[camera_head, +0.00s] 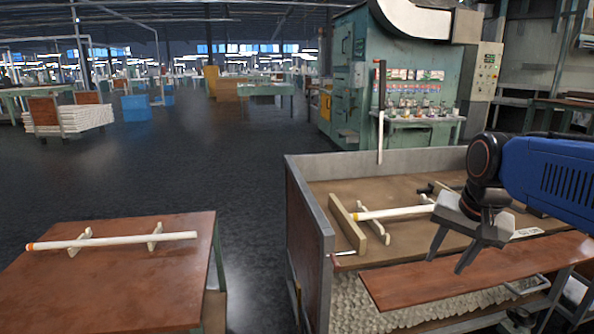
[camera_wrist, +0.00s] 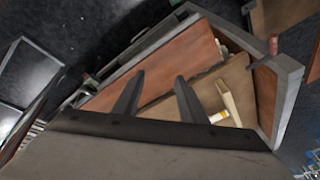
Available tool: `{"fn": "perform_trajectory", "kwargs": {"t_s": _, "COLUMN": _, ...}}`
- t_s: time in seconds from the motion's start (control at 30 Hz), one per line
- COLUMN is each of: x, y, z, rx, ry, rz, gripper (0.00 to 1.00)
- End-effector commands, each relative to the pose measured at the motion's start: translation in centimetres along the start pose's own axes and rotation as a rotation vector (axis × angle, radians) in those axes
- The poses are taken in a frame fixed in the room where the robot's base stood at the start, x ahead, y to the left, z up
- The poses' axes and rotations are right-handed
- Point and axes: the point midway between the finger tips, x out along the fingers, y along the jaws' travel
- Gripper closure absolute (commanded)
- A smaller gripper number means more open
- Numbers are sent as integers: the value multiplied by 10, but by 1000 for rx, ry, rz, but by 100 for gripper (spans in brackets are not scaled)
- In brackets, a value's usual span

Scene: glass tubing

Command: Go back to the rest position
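My gripper (camera_head: 452,248) is at the right in the head view, above the front of the workbench, with its two fingers apart and nothing between them. The fingers also show spread in the wrist view (camera_wrist: 155,92). A white glass tube (camera_head: 395,212) with an orange end lies on the bench beyond my gripper, its left end by a wooden bar; my gripper and arm hide its right part. Another white tube (camera_head: 110,241) with an orange left end rests across two pale supports on the left table.
The left table (camera_head: 120,290) has a brown top. The workbench has raised grey walls (camera_head: 310,210) and a brown front shelf (camera_head: 470,272). A thin upright post (camera_head: 380,110) stands at its back. A green machine (camera_head: 350,80) is behind. Dark floor lies between table and bench.

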Motion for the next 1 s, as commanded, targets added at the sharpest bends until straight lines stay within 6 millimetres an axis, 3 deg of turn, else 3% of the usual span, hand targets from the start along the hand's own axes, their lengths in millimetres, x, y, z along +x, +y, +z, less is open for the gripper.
{"fn": "perform_trajectory", "kwargs": {"t_s": 0.1, "x": 7, "y": 14, "z": 38, "rx": -136, "ry": 22, "rz": -11, "gripper": 62}}
{"fn": "perform_trajectory", "kwargs": {"t_s": 0.3, "x": 27, "y": 39, "z": 95, "rx": -366, "ry": 59, "rz": -22, "gripper": 62}}
{"fn": "perform_trajectory", "kwargs": {"t_s": 0.5, "x": 46, "y": 58, "z": 132, "rx": -530, "ry": 86, "rz": -26, "gripper": 62}}
{"fn": "perform_trajectory", "kwargs": {"t_s": 0.67, "x": 53, "y": 63, "z": 142, "rx": -582, "ry": 95, "rz": -27, "gripper": 62}}
{"fn": "perform_trajectory", "kwargs": {"t_s": 1.0, "x": 53, "y": 64, "z": 143, "rx": -587, "ry": 95, "rz": -27, "gripper": 62}}
